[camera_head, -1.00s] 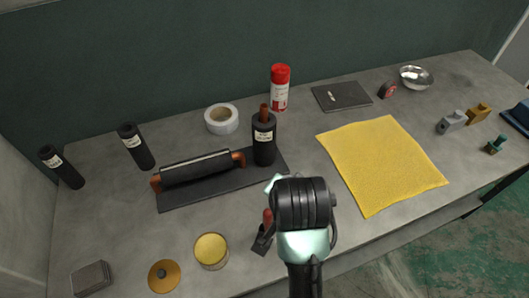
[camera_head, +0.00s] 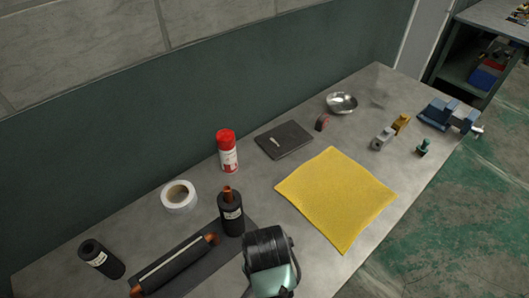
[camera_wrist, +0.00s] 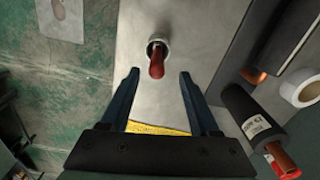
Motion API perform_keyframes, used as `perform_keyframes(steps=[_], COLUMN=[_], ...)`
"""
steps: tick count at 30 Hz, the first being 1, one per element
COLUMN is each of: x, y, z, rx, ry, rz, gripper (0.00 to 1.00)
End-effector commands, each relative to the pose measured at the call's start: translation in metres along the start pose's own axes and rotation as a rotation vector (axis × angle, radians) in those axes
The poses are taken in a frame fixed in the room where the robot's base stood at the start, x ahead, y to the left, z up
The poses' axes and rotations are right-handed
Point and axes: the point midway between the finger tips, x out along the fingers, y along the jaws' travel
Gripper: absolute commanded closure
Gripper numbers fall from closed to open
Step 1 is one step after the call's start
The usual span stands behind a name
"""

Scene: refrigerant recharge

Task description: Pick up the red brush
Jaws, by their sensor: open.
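The red brush (camera_wrist: 156,66) shows in the wrist view, its red handle pointing up toward the camera from a pale round part on the grey bench. My gripper (camera_wrist: 159,73) is open, with its two dark fingers on either side of the handle's near end and a gap on each side. I cannot tell how far the fingertips are above it. In the head view the brush is not visible; my dark wrist shows at the bottom edge and my fingers are hidden.
A dark labelled cylinder (camera_head: 231,214) with a copper top stands close to my wrist, beside a longer roll (camera_head: 172,266). A yellow cloth (camera_head: 336,198) lies to the right. A red-capped can (camera_head: 227,152) and white tape roll (camera_head: 179,196) stand farther back.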

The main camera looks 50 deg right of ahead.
Motion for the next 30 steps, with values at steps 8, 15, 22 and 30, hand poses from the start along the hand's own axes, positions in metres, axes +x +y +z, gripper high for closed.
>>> perform_keyframes(steps=[8,15,22,30], x=[0.029,0.054,0.079,0.082], y=[0.0,0.008,0.007,0.007], z=[0.0,0.005,0.004,0.004], rx=[0.0,0.003,-0.001,-0.001], ry=[0.0,-0.003,0.001,0.002], rz=[-0.002,0.003,-0.002,-0.004], gripper=[0.38,0.38,0.38,0.38])
